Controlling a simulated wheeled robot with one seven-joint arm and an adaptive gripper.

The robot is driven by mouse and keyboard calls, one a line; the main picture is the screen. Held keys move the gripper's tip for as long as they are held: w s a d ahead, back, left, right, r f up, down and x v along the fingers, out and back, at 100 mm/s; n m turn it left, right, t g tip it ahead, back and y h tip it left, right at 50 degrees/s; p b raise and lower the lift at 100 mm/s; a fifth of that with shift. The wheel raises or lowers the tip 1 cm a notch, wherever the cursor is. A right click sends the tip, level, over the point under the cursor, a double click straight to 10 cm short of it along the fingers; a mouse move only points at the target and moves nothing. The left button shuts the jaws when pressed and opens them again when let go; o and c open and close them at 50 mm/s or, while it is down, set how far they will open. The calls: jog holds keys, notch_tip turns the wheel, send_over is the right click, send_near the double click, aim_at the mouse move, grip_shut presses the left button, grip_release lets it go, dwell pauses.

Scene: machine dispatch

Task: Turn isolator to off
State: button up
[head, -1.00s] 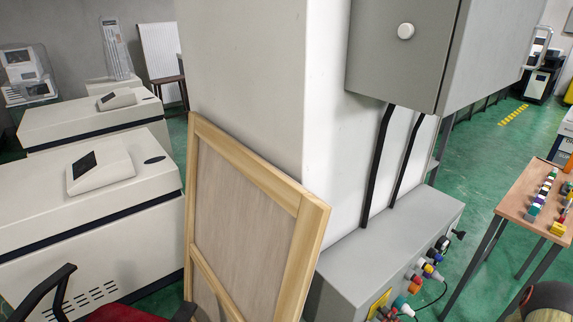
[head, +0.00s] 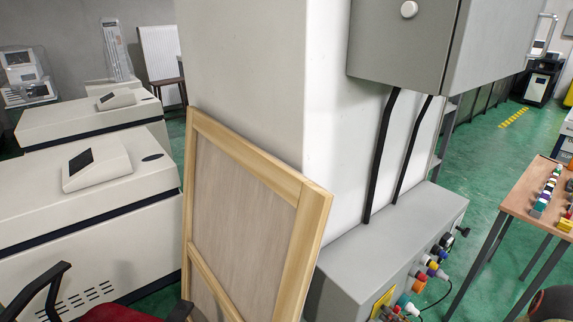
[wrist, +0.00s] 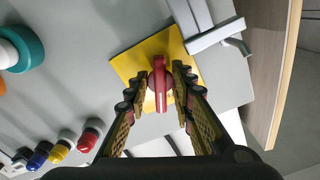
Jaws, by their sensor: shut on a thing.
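The isolator is a red handle (wrist: 158,88) on a square yellow plate (wrist: 133,64) in the wrist view. The handle runs roughly up and down in that picture, and the plate looks turned relative to it. My gripper (wrist: 167,80) is shut on the red handle, one finger on each side. In the head view the yellow plate (head: 381,303) shows at the lower edge, on the front of a grey box (head: 385,250). The handle and my gripper cannot be made out there.
Coloured plugs (head: 432,265) stick out of the box beside the plate. A wooden-framed panel (head: 318,230) leans left of the box. A grey cabinet (head: 405,50) hangs above. A grey bar (wrist: 212,37) crosses near the plate. A table with small parts (head: 520,200) stands right.

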jog(key=n, duration=0.5)
dwell(0.3)
jog(key=o, duration=1)
jog(key=shift+o, duration=0.4)
jog(key=shift+s+d, duration=0.1)
jog(key=v, duration=0.3)
jog(key=shift+s+d, duration=0.25)
jog(key=shift+s, duration=0.05)
